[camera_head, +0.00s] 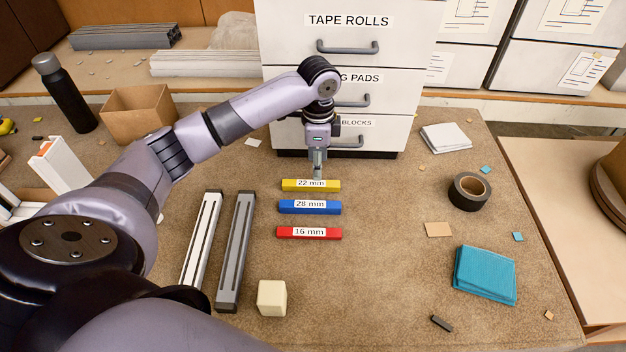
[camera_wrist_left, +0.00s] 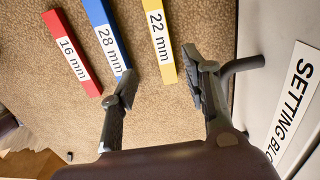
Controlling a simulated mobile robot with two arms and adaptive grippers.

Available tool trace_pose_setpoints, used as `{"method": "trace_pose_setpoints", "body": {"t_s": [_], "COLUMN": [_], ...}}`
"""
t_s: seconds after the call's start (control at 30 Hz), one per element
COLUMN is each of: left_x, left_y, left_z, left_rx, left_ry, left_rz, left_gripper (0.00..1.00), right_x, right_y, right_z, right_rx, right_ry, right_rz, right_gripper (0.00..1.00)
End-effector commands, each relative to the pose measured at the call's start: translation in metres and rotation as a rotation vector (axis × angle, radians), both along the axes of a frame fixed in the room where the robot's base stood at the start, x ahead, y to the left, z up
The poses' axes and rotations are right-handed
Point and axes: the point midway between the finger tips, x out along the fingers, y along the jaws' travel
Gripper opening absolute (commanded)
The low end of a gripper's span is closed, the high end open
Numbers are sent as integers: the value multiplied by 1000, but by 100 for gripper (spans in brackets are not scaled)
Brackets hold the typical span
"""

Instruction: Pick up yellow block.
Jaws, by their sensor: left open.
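The yellow block (camera_head: 297,186), labelled 22 mm, lies flat on the brown worktop in front of the drawer cabinet. It also shows in the left wrist view (camera_wrist_left: 155,18), its near end between my two fingers in the picture. My left gripper (camera_head: 318,176) points down at the yellow block in the head view and hides a little of it. In the left wrist view my left gripper (camera_wrist_left: 159,63) is open and empty, with one finger in front of the blue block's end. Contact with the yellow block cannot be told. My right gripper is not in view.
The blue block (camera_head: 290,207) and red block (camera_head: 290,233) lie parallel nearer me. The drawer cabinet (camera_head: 280,70) stands close behind; a drawer handle (camera_wrist_left: 243,66) is near one finger. Two metal bars (camera_head: 235,250) lie left, a tape roll (camera_head: 469,191) right.

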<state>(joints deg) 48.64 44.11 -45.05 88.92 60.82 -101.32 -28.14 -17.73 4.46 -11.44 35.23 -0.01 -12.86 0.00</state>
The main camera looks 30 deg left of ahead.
Motion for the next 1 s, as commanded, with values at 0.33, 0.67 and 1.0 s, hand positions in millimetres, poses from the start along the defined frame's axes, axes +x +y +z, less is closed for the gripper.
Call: {"method": "trace_pose_setpoints", "body": {"t_s": [0.33, 0.67, 1.0], "left_x": [1, 3, 3], "left_y": [-1, 0, -1], "left_z": [-32, -73, -75], "left_rx": [-1, 1, 1], "left_ry": [3, 1, -1], "left_rz": [0, 0, -1], "left_gripper": [43, 43, 35], "right_x": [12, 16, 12], "right_y": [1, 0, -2], "right_z": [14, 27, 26], "right_rx": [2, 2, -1], "right_ry": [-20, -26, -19], "right_rz": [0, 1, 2], "right_gripper": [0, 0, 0]}}
